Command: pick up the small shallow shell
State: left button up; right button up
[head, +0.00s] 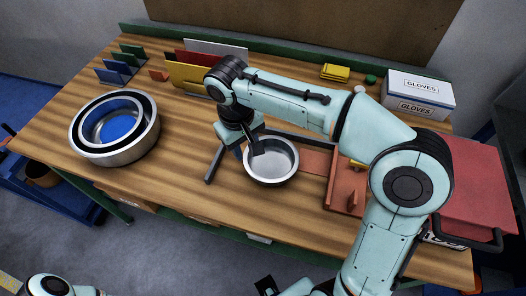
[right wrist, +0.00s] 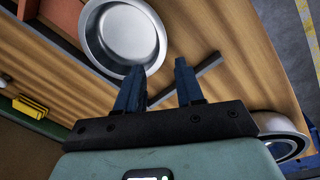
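The small shallow shell appears to be the round silver bowl (head: 270,162) standing alone on the bench; it also shows in the right wrist view (right wrist: 122,38). My right gripper (head: 246,144) is just above the bowl's left rim in the head view. In the right wrist view, the gripper (right wrist: 159,88) has its two fingers spread, with only bench and part of a dark bar between them. The bowl lies beyond the left fingertip there; whether they touch I cannot tell. The left gripper is not seen; only part of my left arm shows at the bottom left.
Nested bowls (head: 118,155) stand at the left. A dark bar (head: 214,165) lies beside the silver bowl. A reddish tray (head: 340,190) is to the right, a gloves box (head: 417,95) at the back right. Upright coloured plates (head: 190,75) stand behind. The front left bench is clear.

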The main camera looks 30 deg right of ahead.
send_over(252, 171)
jog(key=f, duration=0.3)
jog(key=f+b, duration=0.1)
jog(key=f, duration=0.2)
jog(key=shift+w+a+f, duration=0.1)
jog(key=shift+a+f, duration=0.1)
jog(key=shift+w+f, duration=0.1)
jog(key=shift+f, duration=0.45)
jog(key=f, duration=0.5)
jog(key=shift+d, duration=0.2)
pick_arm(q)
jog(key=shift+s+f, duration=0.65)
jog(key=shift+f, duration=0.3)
pick_arm(e)
jog(key=shift+r, duration=0.1)
grip_shut()
